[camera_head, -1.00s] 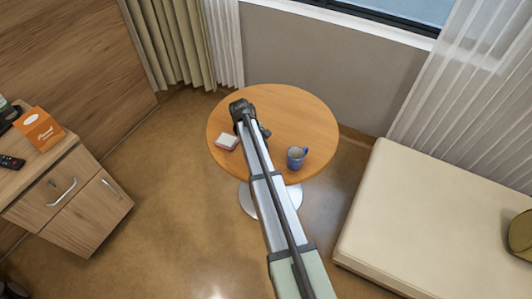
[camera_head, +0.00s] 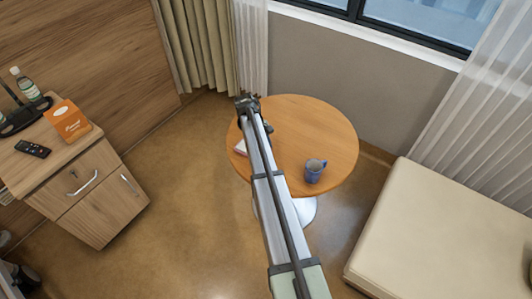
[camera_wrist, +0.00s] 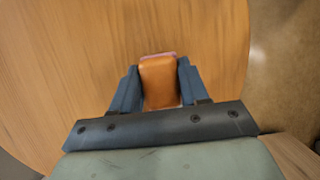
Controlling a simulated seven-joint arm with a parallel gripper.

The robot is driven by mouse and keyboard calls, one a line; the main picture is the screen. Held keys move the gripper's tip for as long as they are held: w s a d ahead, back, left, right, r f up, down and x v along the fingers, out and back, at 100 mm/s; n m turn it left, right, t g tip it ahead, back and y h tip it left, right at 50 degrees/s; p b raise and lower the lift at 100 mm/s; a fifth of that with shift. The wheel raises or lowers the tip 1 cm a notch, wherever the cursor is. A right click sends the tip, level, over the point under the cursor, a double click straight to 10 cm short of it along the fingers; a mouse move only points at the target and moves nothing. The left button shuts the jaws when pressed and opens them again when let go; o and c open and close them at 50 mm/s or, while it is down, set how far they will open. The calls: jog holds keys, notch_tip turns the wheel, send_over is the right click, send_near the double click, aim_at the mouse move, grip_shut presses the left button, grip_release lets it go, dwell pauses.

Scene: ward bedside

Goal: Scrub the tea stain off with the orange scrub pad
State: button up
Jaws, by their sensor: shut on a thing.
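The orange scrub pad (camera_wrist: 158,82) is between the two blue fingers of my gripper (camera_wrist: 158,68) in the wrist view, and the fingers are shut on it. The brown wooden round table (camera_head: 318,120) is behind the pad in the wrist view. A thin pink edge shows at the pad's far end; I cannot tell whether it belongs to the pad. In the head view my arm reaches over the table's left side and hides most of the gripper and the pad. I cannot make out the tea stain in either view.
A blue mug (camera_head: 314,173) stands at the table's front right. A small pink-and-white item (camera_head: 241,147) lies at the left edge, partly behind my arm. A cream daybed (camera_head: 450,235) is at right, a bedside cabinet (camera_head: 90,200) at left.

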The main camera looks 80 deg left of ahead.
jog(key=shift+r, duration=2.7)
jog(key=shift+w, duration=0.1)
